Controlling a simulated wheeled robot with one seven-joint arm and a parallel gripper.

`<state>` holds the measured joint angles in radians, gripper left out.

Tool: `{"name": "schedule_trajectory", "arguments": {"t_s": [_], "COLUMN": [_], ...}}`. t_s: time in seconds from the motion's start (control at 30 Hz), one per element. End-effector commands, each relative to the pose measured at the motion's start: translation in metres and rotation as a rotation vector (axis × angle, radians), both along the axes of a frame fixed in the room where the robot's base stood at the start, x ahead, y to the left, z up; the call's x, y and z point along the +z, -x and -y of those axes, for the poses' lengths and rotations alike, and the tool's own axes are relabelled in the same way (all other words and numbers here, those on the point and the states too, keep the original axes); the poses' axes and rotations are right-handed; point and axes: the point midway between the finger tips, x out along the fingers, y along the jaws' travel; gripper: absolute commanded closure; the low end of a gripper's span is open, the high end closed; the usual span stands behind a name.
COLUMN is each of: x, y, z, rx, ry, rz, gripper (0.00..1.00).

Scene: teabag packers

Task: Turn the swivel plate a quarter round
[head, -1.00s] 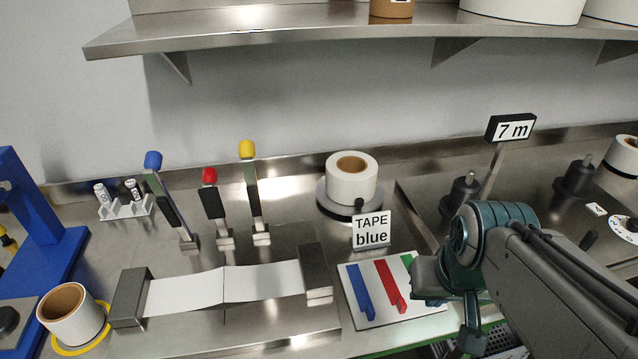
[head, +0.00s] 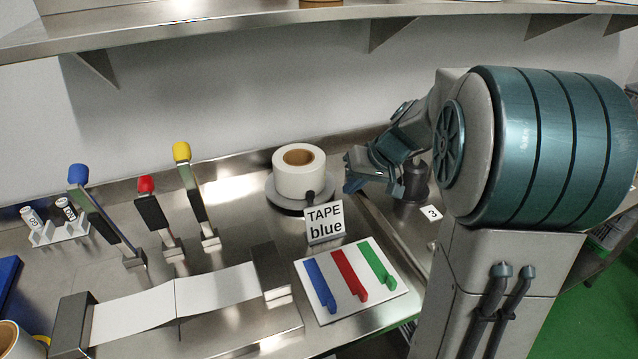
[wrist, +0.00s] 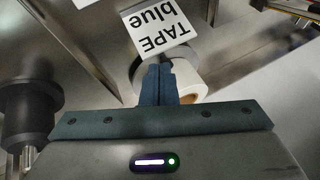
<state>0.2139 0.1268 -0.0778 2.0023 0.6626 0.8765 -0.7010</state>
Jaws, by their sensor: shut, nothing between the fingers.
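The swivel plate (head: 283,202) is a grey round disc on the steel bench, in the middle of the head view. A white roll (head: 299,180) with a brown core stands on it, and a dark knob (head: 309,196) rises at its front edge. My gripper (head: 351,171) is to the right of the plate, close to the roll, with its fingers shut and empty. In the wrist view the shut fingers (wrist: 158,72) overlap the roll (wrist: 189,82). The knob is not distinguishable there, and I cannot tell whether the fingers touch anything.
A "TAPE blue" sign (head: 324,222) stands just in front of the plate. Levers with blue (head: 79,174), red (head: 146,184) and yellow (head: 182,151) knobs stand left. A board with coloured strips (head: 384,289) lies in front. A steel shelf (head: 220,26) hangs above.

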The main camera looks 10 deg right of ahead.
Motion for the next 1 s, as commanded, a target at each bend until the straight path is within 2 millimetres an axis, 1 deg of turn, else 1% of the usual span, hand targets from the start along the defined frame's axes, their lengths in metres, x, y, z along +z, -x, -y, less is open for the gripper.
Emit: {"name": "schedule_trajectory", "arguments": {"t_s": [0.03,0.1,0.2,0.3,0.4,0.47,0.57,1.0], "x": [-0.009,-0.016,-0.024,-0.029,-0.033,-0.035,-0.045,-0.112], "y": [-0.015,-0.031,-0.049,-0.060,-0.066,-0.068,-0.073,-0.108], "z": [0.010,0.020,0.031,0.039,0.042,0.041,0.035,-0.001], "rx": [-0.009,-0.014,-0.020,-0.024,-0.025,-0.025,-0.023,-0.024], "ry": [-0.015,-0.032,-0.049,-0.058,-0.062,-0.064,-0.063,-0.061], "rz": [0.010,0.032,0.059,0.077,0.085,0.087,0.086,0.083], "gripper": [1.00,1.00,1.00,1.00,1.00,1.00,1.00,1.00]}}
